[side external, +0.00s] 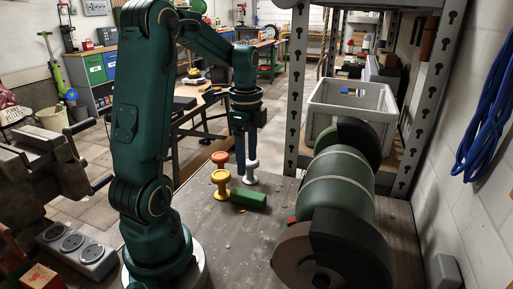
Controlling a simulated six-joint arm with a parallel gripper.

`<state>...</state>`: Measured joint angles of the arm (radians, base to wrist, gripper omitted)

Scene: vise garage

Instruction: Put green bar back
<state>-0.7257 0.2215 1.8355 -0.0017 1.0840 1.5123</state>
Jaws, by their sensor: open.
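A green bar (249,198) lies on the grey wooden bench top (235,240), just right of a yellow spool-shaped piece (221,185). My gripper (246,162) points down above the bench, behind the bar in this view. Its two fingers are apart, and I see nothing held between them. A white spool-shaped piece (250,178) stands by the fingertips. I cannot tell whether they touch it. An orange-topped piece (220,158) stands behind the yellow one.
A large green bench grinder (338,184) fills the bench's right side, with a small red object (292,219) by its near wheel. A metal shelf with a white crate (352,97) stands behind. A vise (40,165) and socket strip (76,248) are left. The front middle bench is clear.

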